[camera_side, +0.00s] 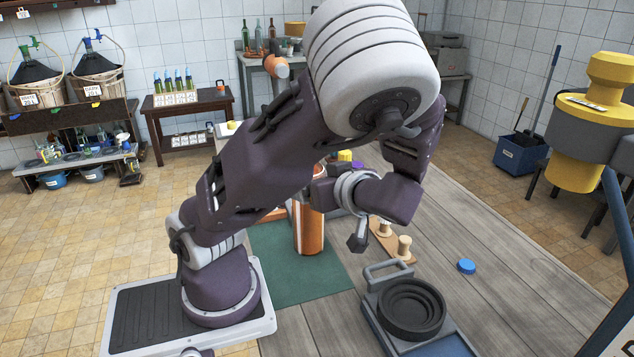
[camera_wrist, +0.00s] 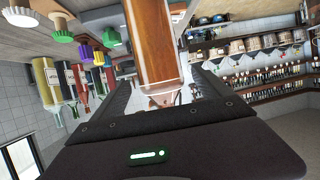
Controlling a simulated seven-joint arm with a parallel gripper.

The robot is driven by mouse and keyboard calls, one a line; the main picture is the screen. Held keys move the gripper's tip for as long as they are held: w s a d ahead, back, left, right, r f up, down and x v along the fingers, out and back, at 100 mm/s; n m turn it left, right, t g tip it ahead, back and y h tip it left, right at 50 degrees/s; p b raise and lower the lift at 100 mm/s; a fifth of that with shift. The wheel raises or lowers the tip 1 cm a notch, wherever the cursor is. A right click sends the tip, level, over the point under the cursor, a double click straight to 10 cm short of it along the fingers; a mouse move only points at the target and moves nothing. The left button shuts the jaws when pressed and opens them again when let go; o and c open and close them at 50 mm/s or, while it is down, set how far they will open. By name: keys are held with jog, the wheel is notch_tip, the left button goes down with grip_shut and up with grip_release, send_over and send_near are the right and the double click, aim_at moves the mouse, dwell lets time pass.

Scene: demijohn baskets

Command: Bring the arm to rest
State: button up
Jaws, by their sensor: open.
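My arm reaches across the bench in the side view, folded high with the wrist low over the work. My gripper (camera_wrist: 158,92) is open in the wrist view, its two dark fingers spread apart. An orange-brown cylinder (camera_wrist: 155,40) shows between and beyond the fingers; I cannot tell whether they touch it. In the side view an orange cylinder (camera_side: 310,232) stands upright on a green mat (camera_side: 290,272), just left of my wrist. My fingertips are hidden behind my arm there.
Right of the mat are wooden spools (camera_side: 404,247) on a board, a blue cap (camera_side: 466,266) and a grey round-topped device (camera_side: 410,312). Several bottles (camera_wrist: 52,82) and coloured stoppers (camera_wrist: 88,52) show in the wrist view. The bench's right part is mostly clear.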

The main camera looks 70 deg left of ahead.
aim_at(303, 212)
dwell(0.3)
jog(key=d+f+h, duration=0.1)
jog(key=s+f+m+h, duration=0.1)
jog(key=d+f+m+h, duration=0.1)
jog(key=shift+s+d+f+g+h, duration=0.3)
jog(key=shift+s+d+f, duration=0.05)
jog(key=shift+s+f, duration=0.05)
jog(key=s+d+r+m+t+h, duration=0.2)
jog(key=d+r+m+t+h, duration=0.2)
jog(key=d+r+m, duration=0.2)
jog(key=s+d+r+m+t+h, duration=0.2)
jog(key=d+r+m+t+h, duration=0.2)
jog(key=d+m, duration=0.4)
jog(key=r+m+h, duration=0.1)
jog(key=m, duration=0.2)
jog(key=shift+s+d+r+h, duration=0.3)
jog(key=shift+s+d+r, duration=0.05)
jog(key=shift+d+r, duration=0.05)
